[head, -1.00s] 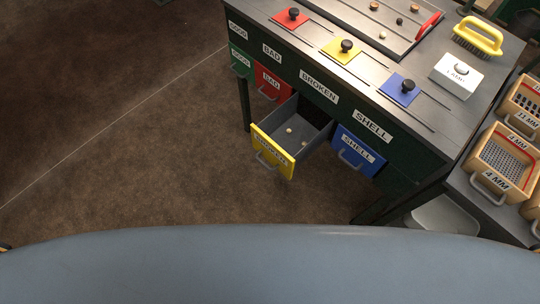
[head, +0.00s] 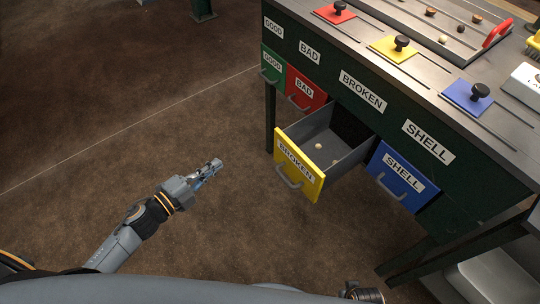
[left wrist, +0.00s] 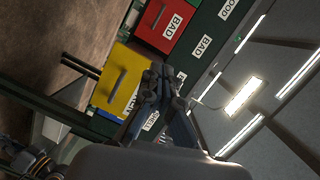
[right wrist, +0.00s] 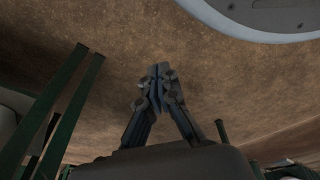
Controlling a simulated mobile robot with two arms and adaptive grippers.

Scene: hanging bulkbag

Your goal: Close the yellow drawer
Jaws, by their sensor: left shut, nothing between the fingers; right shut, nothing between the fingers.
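The yellow drawer (head: 299,165), labelled BROKEN, is pulled out from the dark green table front, with a few small pale pieces inside. Its grey handle (head: 289,177) is on its front. My left gripper (head: 217,164) is shut and empty, in the air to the left of the drawer and apart from it. In the left wrist view the yellow drawer front (left wrist: 119,78) shows left of my shut fingers (left wrist: 160,80). My right gripper (right wrist: 158,75) is shut and empty over the brown floor; in the head view only part of the right arm shows at the bottom edge.
The blue SHELL drawer (head: 402,177) is right of the yellow one; red BAD (head: 306,91) and green GOOD (head: 272,66) drawers are to its left. These look closed. Table legs stand below. Floor left of the drawers is clear.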

